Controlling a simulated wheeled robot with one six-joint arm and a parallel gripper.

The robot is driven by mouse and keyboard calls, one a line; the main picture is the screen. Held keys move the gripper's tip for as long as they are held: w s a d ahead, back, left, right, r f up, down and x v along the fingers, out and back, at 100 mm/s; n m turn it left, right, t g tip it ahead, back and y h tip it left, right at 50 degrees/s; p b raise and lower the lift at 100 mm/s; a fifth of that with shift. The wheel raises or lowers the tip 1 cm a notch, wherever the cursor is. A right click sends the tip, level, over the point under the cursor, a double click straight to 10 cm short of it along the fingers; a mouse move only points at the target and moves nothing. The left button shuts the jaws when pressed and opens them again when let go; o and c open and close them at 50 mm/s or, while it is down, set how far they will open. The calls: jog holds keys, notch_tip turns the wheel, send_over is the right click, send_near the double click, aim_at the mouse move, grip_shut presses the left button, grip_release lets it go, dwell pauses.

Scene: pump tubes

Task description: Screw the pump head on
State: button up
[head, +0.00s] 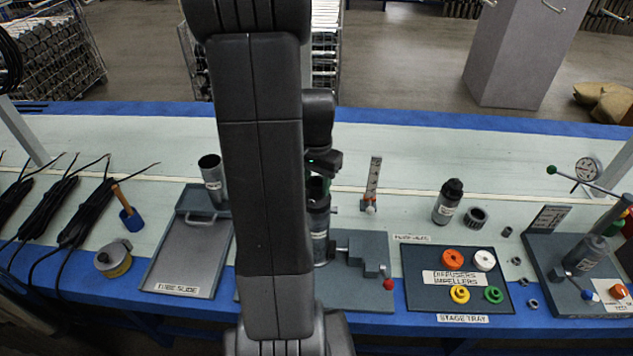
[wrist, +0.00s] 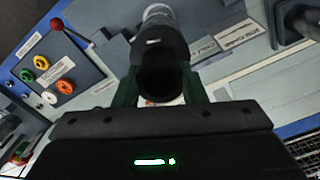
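My gripper (head: 322,165) is above the fixture, partly hidden behind my arm in the head view. In the wrist view its green fingers (wrist: 160,92) lie against both sides of a dark hollow cylinder, which looks like the pump head (wrist: 160,48). Its open end faces the wrist camera. Beyond it, in line, is a grey labelled tube (wrist: 157,12), which also stands upright in the head view (head: 320,240). The dark cylinder sits at the tube's top; whether the threads are engaged cannot be told.
The grey fixture (head: 345,295) has a block and a red-knobbed lever (head: 388,284). To the right are a black-capped part (head: 447,202), a dark ring (head: 475,217) and a stage tray (head: 412,302) with coloured rings. A tube slide (head: 180,265) is at left.

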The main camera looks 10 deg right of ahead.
jog(key=o, duration=1.2)
jog(key=shift+c, duration=0.2)
jog(key=shift+r, duration=0.15)
notch_tip(320, 180, up, 14)
jog(key=shift+f, duration=0.25)
jog(key=shift+f, duration=0.1)
notch_tip(320, 180, down, 13)
jog(key=shift+f, duration=0.4)
jog(key=shift+r+m, duration=0.1)
jog(key=shift+m, duration=1)
